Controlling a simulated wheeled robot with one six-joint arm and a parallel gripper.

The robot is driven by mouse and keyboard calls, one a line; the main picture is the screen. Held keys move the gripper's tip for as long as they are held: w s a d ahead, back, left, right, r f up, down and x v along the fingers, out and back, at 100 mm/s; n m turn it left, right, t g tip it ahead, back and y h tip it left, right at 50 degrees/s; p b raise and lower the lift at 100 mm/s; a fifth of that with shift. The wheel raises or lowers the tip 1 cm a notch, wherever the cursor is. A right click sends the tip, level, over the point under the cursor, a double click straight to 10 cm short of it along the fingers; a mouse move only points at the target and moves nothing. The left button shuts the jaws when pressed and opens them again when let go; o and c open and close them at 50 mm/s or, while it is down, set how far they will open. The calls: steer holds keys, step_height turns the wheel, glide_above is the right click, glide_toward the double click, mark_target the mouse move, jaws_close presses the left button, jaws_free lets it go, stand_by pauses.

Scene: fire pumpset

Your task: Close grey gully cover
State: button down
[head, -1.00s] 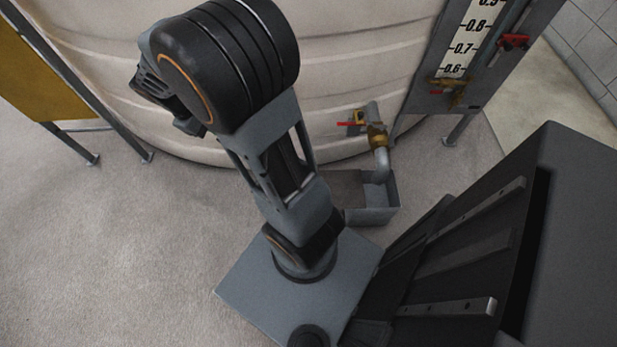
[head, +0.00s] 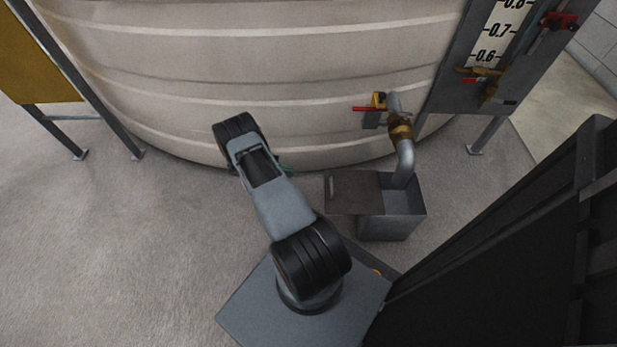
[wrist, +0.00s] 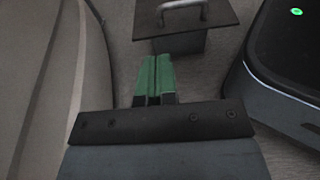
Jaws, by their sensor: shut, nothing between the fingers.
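The gully cover (head: 352,192) is a flat dark grey plate with a small handle. In the head view it juts out to the left of the grey gully box (head: 395,220), leaving the right part of the box open beneath the pipe. In the wrist view the cover (wrist: 215,18) is at the top, with its light handle (wrist: 183,8) on it and part of the box (wrist: 180,43) below. My gripper's green fingers (wrist: 152,78) are together and empty, short of the cover. In the head view only a bit of green (head: 287,169) shows past my arm, left of the cover.
A large beige tank (head: 250,70) stands right behind the cover. A grey pipe with a brass fitting (head: 400,128) drops into the box's right side. A red-handled valve (head: 368,108) is above. Open floor (head: 120,240) lies to the left.

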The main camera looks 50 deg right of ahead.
steer(key=b+x, duration=0.3)
steer(key=x, duration=1)
steer(key=shift+s, duration=0.2)
steer(key=shift+d+f, duration=0.1)
